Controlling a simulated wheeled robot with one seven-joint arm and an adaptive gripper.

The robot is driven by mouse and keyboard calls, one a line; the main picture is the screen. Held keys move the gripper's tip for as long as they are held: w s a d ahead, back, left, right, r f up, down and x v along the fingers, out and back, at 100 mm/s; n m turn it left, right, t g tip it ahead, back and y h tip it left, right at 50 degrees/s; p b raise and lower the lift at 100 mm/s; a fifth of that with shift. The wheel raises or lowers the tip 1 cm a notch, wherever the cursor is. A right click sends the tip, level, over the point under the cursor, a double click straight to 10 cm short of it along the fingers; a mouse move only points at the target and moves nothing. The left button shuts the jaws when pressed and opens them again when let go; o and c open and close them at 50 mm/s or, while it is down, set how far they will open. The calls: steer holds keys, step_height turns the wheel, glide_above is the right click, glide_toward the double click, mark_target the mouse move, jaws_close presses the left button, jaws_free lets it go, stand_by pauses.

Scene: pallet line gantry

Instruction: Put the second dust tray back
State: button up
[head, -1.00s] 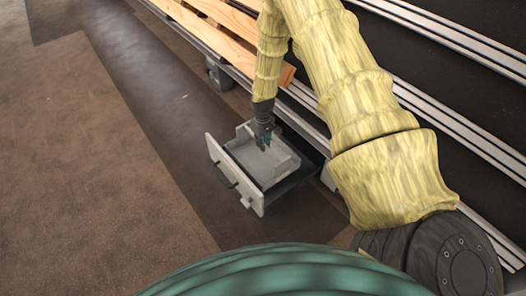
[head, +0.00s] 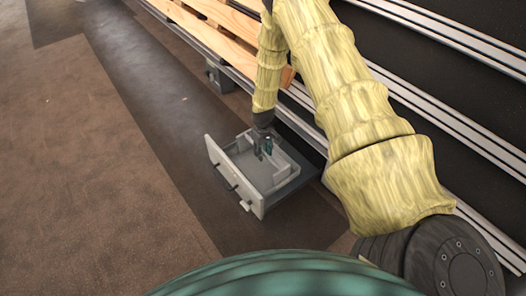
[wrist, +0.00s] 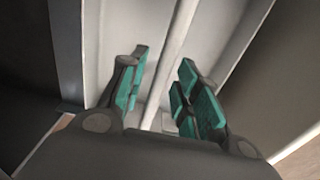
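The dust tray (head: 247,162) is a light grey open box with raised walls. In the wrist view my gripper (wrist: 163,72) has teal pads on both sides of a thin pale upright wall of the tray (wrist: 172,45). Gaps show between the pads and the wall, so nothing is gripped. The lower end of the wall is partly hidden by my gripper.
Wooden pallet boards (head: 225,22) lie on the line above and behind the drawer. Metal rails (head: 440,105) run along the right. The brown floor (head: 100,160) to the left is clear.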

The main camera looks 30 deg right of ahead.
step_height(320, 180, up, 12)
steer(key=p, duration=0.5)
stand_by(0.3)
steer(key=shift+r, duration=0.1)
stand_by(1.1)
